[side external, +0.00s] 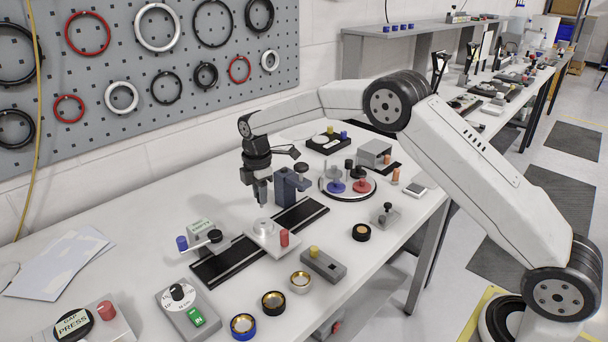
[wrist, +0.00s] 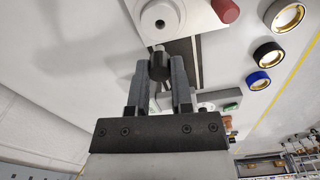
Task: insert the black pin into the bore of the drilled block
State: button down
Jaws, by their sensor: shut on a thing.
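My gripper (side external: 262,192) hangs above the rail in the side external view. In the wrist view my gripper (wrist: 160,75) is shut on the black pin (wrist: 158,66), whose paler tip points toward the block. I cannot make out the pin in the side external view. A white block (side external: 252,237) with a round grey boss and a red knob sits across the black rail (side external: 220,264). It looks like the drilled block; the wrist view shows it too (wrist: 190,13), with a dark central hole. The pin appears apart from the hole; its height above cannot be told.
A dark blue-grey upright (side external: 291,188) stands close right of my gripper. A round tray (side external: 347,198) with coloured pieces is farther right. A dial box (side external: 188,311), several rings (side external: 273,302) and a grey block with a yellow knob (side external: 323,265) lie in front.

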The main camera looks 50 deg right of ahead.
aim_at(261, 207)
jog(key=shift+f, duration=0.1)
jog(key=shift+f, duration=1.75)
jog(key=shift+f, duration=1.2)
dwell(1.7)
grip_release()
dwell(0.4)
jog(key=shift+r, duration=0.1)
jog(key=shift+r, duration=3.45)
jog(key=shift+s, duration=0.1)
